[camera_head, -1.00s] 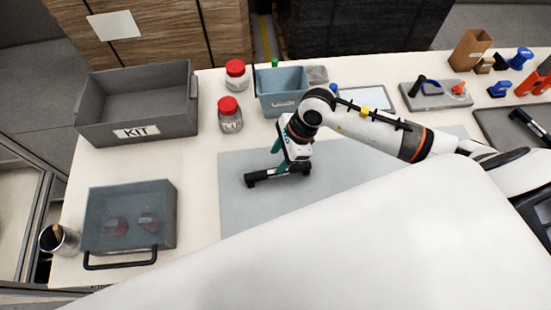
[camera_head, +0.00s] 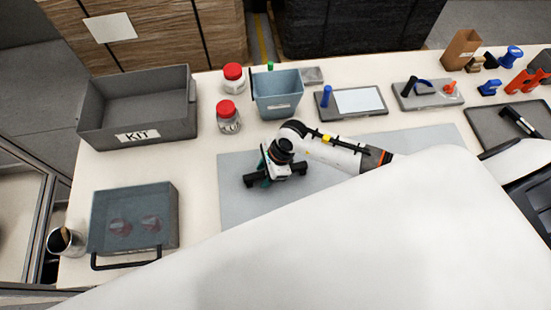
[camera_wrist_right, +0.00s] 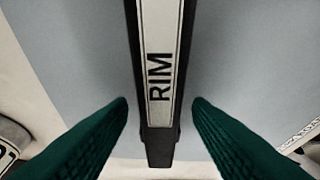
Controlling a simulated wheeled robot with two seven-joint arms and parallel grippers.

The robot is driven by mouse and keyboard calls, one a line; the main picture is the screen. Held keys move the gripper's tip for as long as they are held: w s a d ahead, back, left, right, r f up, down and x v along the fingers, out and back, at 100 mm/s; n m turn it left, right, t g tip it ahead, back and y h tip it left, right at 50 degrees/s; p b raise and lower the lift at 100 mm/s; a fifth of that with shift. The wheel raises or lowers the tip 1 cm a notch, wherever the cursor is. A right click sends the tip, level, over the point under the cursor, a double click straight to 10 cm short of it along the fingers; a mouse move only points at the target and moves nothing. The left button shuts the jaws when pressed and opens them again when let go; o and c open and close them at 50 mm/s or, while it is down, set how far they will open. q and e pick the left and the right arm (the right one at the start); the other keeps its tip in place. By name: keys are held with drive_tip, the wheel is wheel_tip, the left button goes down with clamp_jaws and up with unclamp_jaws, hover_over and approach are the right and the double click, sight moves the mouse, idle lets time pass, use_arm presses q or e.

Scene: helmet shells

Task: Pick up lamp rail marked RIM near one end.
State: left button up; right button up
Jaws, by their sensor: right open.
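The lamp rail (camera_head: 250,182) is a black bar lying on the grey mat, its middle hidden by my right gripper in the head view. In the right wrist view the rail (camera_wrist_right: 158,35) runs from the top to a black end below centre, with a white label reading RIM. My right gripper (camera_head: 268,178) is low over the rail. In the right wrist view its two green fingers (camera_wrist_right: 160,108) are open, one on each side of the rail near that end, with gaps on both sides. My left gripper is not in view.
The grey mat (camera_head: 232,206) is otherwise mostly clear. Behind it are a blue bin (camera_head: 278,92) and red-lidded jars (camera_head: 228,117). A grey KIT crate (camera_head: 180,115) stands at the left, above a lidded box with a black handle (camera_head: 130,220). Trays with tools (camera_head: 428,100) are at the right.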

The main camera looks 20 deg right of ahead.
drive_tip(key=shift+f+b, duration=0.2)
drive_tip(key=shift+b, duration=0.1)
idle(0.4)
clamp_jaws()
